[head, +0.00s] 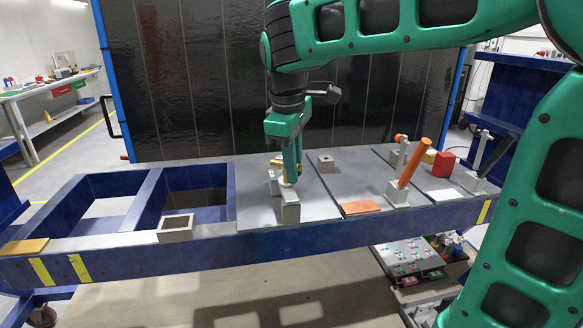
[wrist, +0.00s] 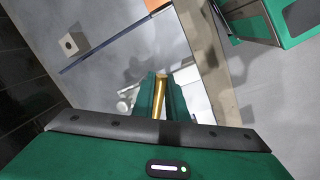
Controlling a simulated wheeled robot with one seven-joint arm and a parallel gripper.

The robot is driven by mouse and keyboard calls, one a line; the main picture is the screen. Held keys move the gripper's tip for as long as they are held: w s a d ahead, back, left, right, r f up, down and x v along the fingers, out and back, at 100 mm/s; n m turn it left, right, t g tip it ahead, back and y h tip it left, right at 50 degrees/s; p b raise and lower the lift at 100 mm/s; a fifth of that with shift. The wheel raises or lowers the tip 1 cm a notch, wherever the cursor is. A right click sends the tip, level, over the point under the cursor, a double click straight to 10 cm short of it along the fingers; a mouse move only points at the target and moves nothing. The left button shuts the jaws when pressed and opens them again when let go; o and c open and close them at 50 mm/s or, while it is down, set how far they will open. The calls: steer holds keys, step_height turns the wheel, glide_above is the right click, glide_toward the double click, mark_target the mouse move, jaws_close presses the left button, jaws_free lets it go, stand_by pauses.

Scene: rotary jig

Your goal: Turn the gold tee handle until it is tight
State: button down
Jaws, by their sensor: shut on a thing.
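The gold tee handle (wrist: 160,97) lies between the two green fingers in the wrist view, its bar running lengthwise along them. In the head view only a small gold end of it (head: 277,162) shows to the left of the fingers; the rest is hidden. My gripper (head: 291,173) points down and is shut on the handle, above the grey fixture (head: 290,210) on the metal plate. The fixture's screw and clamped part are mostly hidden by the fingers, so I cannot tell how tight it is.
A grey block with a hole (head: 326,163) stands behind and right of the fixture. Farther right are an orange lever (head: 413,163), a black lever (head: 497,153) and a red block (head: 444,164). A hollow grey box (head: 175,229) and open blue bays lie left.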

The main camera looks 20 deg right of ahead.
mark_target(277, 164)
steer(key=m, duration=0.3)
steer(key=shift+a+r+m+g, duration=0.1)
steer(key=shift+a+m+g, duration=0.2)
steer(key=m, duration=0.3)
steer(key=shift+s+a+m+g+h, duration=0.1)
steer(key=shift+a+m+g+h, duration=0.15)
steer(key=shift+m+g+h, duration=0.05)
steer(key=m, duration=0.3)
steer(key=shift+a+m+g, duration=0.3)
steer(key=shift+m+g, duration=0.1)
steer(key=m, duration=0.3)
steer(key=shift+a+m+g, duration=0.25)
steer(key=shift+m+g, duration=0.05)
steer(key=m, duration=0.4)
steer(key=w+m+y, duration=0.1)
steer(key=m, duration=0.1)
steer(key=shift+a+g, duration=0.3)
steer(key=shift+g, duration=0.1)
steer(key=m, duration=0.3)
steer(key=shift+w+r+m+y, duration=0.1)
steer(key=shift+w+m+y, duration=0.2)
steer(key=shift+w+a+m+y, duration=0.1)
steer(key=shift+w+m+y, duration=0.1)
steer(key=shift+m, duration=0.7)
steer(key=shift+w+a+m+y, duration=0.1)
steer(key=shift+m+y, duration=0.1)
steer(key=shift+m, duration=0.7)
